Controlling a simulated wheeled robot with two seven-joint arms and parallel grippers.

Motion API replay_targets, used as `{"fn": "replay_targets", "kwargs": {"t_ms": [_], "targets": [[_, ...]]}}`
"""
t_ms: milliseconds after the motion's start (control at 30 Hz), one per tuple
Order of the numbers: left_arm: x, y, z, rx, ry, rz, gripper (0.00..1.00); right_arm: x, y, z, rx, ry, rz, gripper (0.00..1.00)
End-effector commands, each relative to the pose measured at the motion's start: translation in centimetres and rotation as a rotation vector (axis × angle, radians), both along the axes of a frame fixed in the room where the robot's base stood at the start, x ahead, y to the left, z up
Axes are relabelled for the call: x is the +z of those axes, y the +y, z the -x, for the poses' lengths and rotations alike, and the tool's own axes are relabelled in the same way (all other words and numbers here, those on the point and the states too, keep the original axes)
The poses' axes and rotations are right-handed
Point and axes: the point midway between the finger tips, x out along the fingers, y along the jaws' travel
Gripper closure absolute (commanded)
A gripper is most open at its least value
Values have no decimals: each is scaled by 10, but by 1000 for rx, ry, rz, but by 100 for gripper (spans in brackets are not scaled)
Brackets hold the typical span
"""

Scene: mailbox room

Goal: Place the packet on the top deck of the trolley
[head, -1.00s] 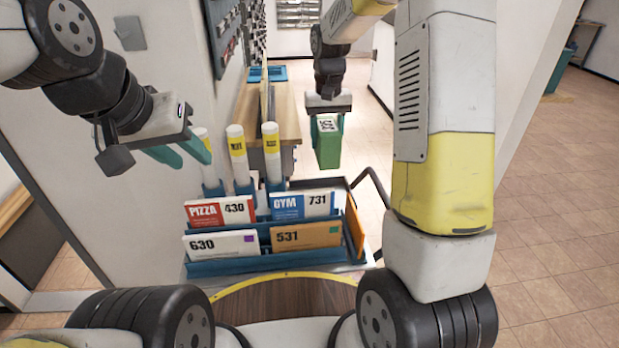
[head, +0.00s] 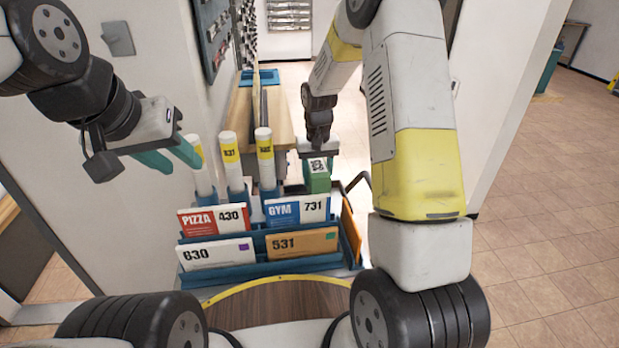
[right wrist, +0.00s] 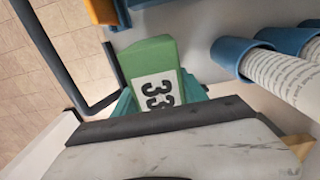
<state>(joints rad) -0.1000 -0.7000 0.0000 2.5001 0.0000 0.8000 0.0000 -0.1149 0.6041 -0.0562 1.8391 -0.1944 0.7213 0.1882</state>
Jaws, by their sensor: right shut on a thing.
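The packet (head: 318,181) is a green block with a white code label, behind the mail rack in the head view. In the right wrist view the packet (right wrist: 150,58) shows a white label with "33". My right gripper (head: 319,160) is shut on it; its teal fingers flank the packet (right wrist: 125,103). The trolley (head: 352,268) stands in front of me, and its pale top deck (right wrist: 195,30) shows beside the packet in the right wrist view. The packet's lower end is hidden by the rack in the head view, so I cannot tell if it touches the deck. My left gripper (head: 172,155) is open and empty.
A blue rack (head: 222,275) on the trolley holds several mail pieces, including PIZZA 430 (head: 213,219) and 531 (head: 302,242). Several white tubes (head: 265,160) stand in blue holders behind it. A dark handle (right wrist: 55,60) runs beside the deck. Open floor lies right.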

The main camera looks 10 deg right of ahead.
Motion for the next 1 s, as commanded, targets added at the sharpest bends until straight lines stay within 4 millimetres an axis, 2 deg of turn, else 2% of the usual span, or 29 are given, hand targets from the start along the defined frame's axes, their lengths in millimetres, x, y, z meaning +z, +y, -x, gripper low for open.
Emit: {"fn": "replay_targets", "kwargs": {"t_ms": [233,433,800,833,900,1000], "targets": [[0,0,0,0,0,0,64,-22,0,0,0,0,0,100],[0,0,0,0,0,0,64,-49,0,0,0,0,0,100],[0,0,0,0,0,0,64,-54,0,0,0,-1,0,100],[0,0,0,0,0,0,64,-53,0,0,0,-2,0,44],[0,0,0,0,0,0,64,-53,0,0,0,-1,0,31],[0,0,0,0,0,0,64,-53,0,0,0,-1,0,28]]}}
